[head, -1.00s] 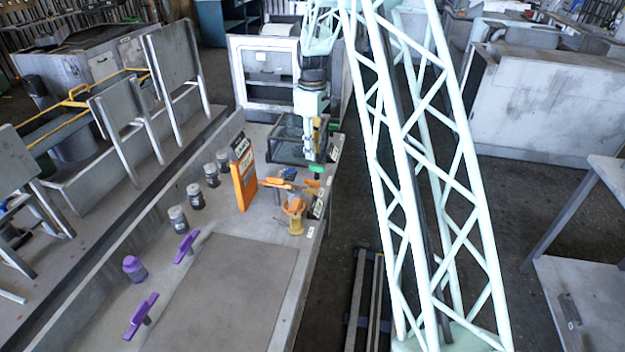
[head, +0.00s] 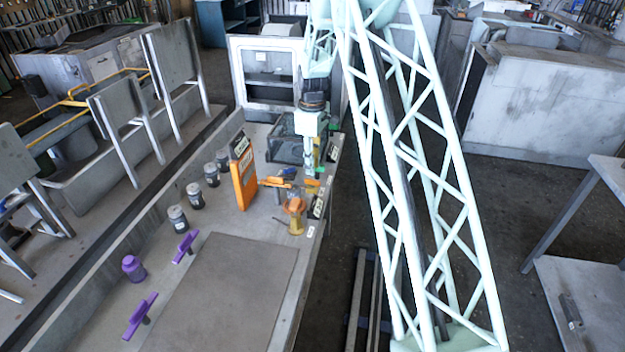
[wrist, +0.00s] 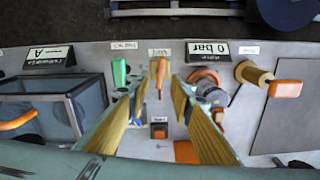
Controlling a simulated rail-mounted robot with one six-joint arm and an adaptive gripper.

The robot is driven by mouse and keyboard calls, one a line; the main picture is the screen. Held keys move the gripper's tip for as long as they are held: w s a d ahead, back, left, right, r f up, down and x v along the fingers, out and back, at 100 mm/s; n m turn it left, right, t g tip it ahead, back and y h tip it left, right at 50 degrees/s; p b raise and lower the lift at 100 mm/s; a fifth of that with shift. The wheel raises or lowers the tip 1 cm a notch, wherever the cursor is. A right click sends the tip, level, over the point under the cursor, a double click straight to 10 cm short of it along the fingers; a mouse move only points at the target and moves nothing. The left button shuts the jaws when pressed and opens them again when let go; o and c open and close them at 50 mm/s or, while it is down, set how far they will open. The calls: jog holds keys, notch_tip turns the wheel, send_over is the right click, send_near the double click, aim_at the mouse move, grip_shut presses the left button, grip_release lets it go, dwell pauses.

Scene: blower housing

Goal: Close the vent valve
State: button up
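My gripper (wrist: 158,92) is open and empty in the wrist view, its two tan finger pads spread apart. A small orange handle (wrist: 160,72) on the bench panel lies in line with the gap between the fingers, near their tips. A green handle (wrist: 119,73) is to its left. Both have small labels above them that I cannot read surely, so I cannot tell which one is the vent valve. In the head view my gripper (head: 309,170) points down over the far end of the bench, and the handles there are partly hidden.
A tan cylinder (wrist: 254,74) with an orange handle (wrist: 285,88) is further right. A glass-sided box (wrist: 62,105) is at left. An orange upright panel (head: 244,182) and purple handles (head: 186,246) stand on the bench.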

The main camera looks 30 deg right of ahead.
aim_at(313, 180)
jog(key=shift+f, duration=3.2)
jog(key=shift+c, duration=0.2)
grip_shut()
